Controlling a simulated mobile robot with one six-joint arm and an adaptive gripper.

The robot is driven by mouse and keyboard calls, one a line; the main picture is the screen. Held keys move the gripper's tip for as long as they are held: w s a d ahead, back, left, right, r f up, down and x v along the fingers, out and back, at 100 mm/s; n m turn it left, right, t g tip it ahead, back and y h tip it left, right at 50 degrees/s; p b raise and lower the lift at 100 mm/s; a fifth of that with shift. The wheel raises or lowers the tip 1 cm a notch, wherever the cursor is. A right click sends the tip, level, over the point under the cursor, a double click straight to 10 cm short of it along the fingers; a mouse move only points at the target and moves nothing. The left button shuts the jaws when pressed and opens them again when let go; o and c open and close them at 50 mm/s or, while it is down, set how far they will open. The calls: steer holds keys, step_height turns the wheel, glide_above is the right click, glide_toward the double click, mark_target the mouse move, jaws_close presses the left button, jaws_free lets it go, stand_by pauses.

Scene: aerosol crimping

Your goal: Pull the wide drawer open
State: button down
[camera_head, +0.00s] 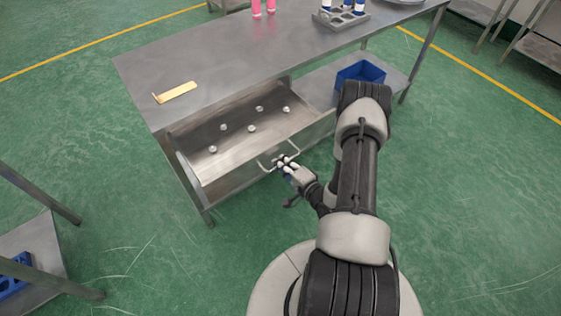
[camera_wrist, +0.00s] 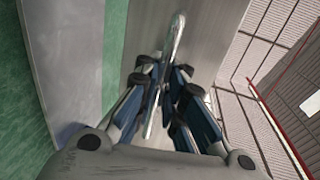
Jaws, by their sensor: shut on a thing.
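The wide drawer (camera_head: 205,165) under the steel table is pulled out, and its inside shows. Several small pale round parts (camera_head: 252,128) lie spread on its floor. Its bar handle (camera_head: 264,166) is on the drawer front, and the handle also shows in the wrist view (camera_wrist: 177,40). My gripper (camera_head: 284,163) is at the handle, with its fingers closed around the bar. In the wrist view my gripper (camera_wrist: 167,85) has its dark finger pads on both sides of the bar. The fingers hide part of the handle.
On the table top (camera_head: 215,75) lie a yellow bracket (camera_head: 176,92), pink cans (camera_head: 257,8) and a grey rack (camera_head: 341,19) with blue-and-white items. A blue bin (camera_head: 360,72) stands on the lower shelf.

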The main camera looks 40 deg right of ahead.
steer(key=shift+r, duration=0.15)
steer(key=c, duration=1.7)
jaws_free()
steer(key=v, duration=1.2)
